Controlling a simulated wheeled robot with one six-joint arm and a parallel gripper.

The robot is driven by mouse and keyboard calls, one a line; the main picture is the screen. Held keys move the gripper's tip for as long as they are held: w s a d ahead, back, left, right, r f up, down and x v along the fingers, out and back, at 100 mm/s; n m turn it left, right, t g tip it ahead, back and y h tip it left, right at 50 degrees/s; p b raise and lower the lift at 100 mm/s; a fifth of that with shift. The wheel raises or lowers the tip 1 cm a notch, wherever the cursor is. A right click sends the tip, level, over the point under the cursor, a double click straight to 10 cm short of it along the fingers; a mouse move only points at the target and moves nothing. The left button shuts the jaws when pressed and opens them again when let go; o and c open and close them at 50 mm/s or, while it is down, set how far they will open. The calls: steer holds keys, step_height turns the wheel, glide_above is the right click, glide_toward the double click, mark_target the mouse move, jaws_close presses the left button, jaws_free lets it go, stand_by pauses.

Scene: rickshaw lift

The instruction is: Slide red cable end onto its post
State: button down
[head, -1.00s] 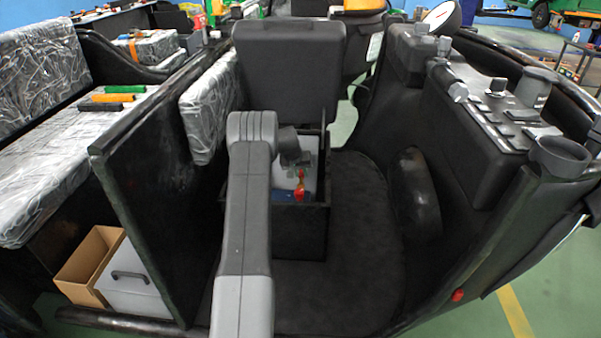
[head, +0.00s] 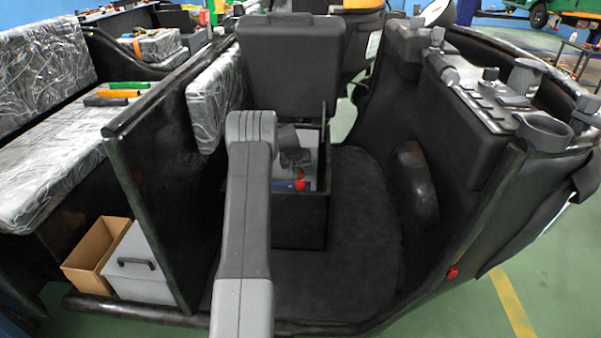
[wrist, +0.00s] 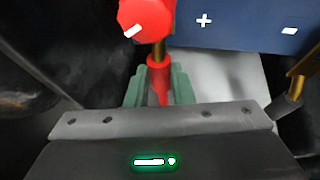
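In the wrist view, the green fingers of my gripper (wrist: 159,90) are closed around the red sleeve of the red cable end (wrist: 158,76). Its brass lug points up the picture and meets a red round cap (wrist: 147,14) with a white mark. The cap hides the lug's tip and the post, so I cannot tell whether the lug is around the post. The blue battery (wrist: 235,22) has a plus and a minus sign on top. In the head view, the battery (head: 283,185) shows low in the open black box, with red beside it; my arm hides part of it.
Another brass lug on a dark cable (wrist: 300,78) is at the right of the wrist view. The box's black walls (head: 300,222) surround the battery. The floor right of the box is clear.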

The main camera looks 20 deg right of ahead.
steer(key=c, duration=1.3)
jaws_free()
steer(key=shift+s+a, duration=0.1)
steer(key=shift+s, duration=0.05)
steer(key=shift+o, duration=0.2)
steer(key=p+v, duration=0.1)
steer(key=v, duration=1.2)
steer(key=shift+a+r+p, duration=0.15)
steer(key=shift+r+p, duration=0.15)
steer(key=shift+p, duration=0.1)
steer(key=shift+f, duration=0.1)
steer(key=b+x, duration=0.2)
steer(key=x, duration=1.1)
steer(key=shift+d+f, duration=0.2)
steer(key=shift+f, duration=0.1)
steer(key=shift+w+d+r, duration=0.1)
steer(key=shift+w+r, duration=0.1)
steer(key=shift+r, duration=0.05)
steer(key=shift+w+d+f+p, duration=0.1)
steer(key=shift+w+d+p, duration=0.1)
steer(key=shift+w, duration=0.2)
steer(key=shift+w+d+f+p, duration=0.1)
steer(key=shift+w+d+p, duration=0.05)
steer(key=shift+w, duration=0.25)
